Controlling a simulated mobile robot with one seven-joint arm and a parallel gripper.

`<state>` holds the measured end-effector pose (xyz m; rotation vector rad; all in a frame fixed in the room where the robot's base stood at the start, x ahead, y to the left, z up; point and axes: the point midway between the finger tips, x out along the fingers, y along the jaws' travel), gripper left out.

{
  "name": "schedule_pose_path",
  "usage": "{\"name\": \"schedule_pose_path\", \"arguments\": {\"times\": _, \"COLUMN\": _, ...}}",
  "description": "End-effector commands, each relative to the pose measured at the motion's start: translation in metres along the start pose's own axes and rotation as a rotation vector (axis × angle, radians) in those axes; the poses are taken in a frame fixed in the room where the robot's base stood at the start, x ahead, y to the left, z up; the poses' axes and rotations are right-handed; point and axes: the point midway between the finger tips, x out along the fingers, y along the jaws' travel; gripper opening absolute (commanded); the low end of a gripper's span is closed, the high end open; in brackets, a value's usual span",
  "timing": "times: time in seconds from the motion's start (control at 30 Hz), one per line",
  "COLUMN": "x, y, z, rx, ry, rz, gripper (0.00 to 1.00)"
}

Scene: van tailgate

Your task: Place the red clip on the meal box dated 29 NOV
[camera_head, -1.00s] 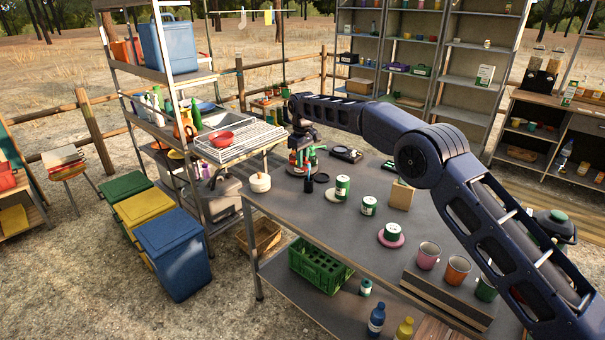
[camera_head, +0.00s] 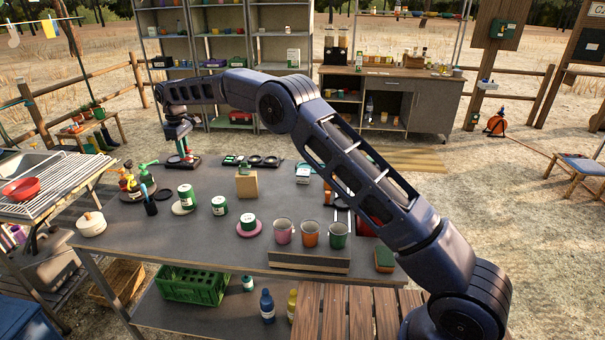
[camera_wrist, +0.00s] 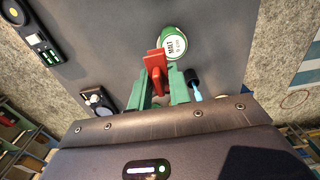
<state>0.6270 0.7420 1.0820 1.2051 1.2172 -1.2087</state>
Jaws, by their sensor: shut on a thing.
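My gripper (camera_wrist: 160,92) has green fingers shut on a red clip (camera_wrist: 156,62), which sticks out past the fingertips in the wrist view. In the head view my gripper (camera_head: 183,153) hangs over the far left of the grey table (camera_head: 190,248), by a dark flat device (camera_head: 183,163). The clip is too small to make out clearly there. A green and white can (camera_wrist: 172,44) labelled "MALT" shows just beyond the clip in the wrist view; I cannot tell whether they touch. I cannot pick out a meal box dated 29 NOV in either view.
Several green and white cans (camera_head: 186,196), pump bottles (camera_head: 128,178) and a wooden block (camera_head: 246,186) stand on the table. Three mugs (camera_head: 310,233) stand near the front edge. A rack (camera_head: 55,180) with a red bowl (camera_head: 20,189) is at left. Shelves stand behind.

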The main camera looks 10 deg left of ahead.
Motion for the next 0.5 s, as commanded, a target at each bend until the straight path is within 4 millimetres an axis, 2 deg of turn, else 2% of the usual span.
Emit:
{"name": "schedule_pose_path", "arguments": {"times": 0.03, "x": -0.003, "y": 0.019, "z": 0.017, "rx": 0.008, "ry": 0.0, "rz": -0.001, "gripper": 0.0}}
{"name": "schedule_pose_path", "arguments": {"times": 0.2, "x": -0.01, "y": 0.07, "z": 0.072, "rx": 0.01, "ry": 0.001, "rz": -0.001, "gripper": 0.0}}
{"name": "schedule_pose_path", "arguments": {"times": 0.37, "x": -0.016, "y": 0.113, "z": 0.127, "rx": 0.011, "ry": 0.002, "rz": 0.0, "gripper": 0.0}}
{"name": "schedule_pose_path", "arguments": {"times": 0.5, "x": -0.02, "y": 0.146, "z": 0.178, "rx": 0.012, "ry": 0.001, "rz": 0.0, "gripper": 0.0}}
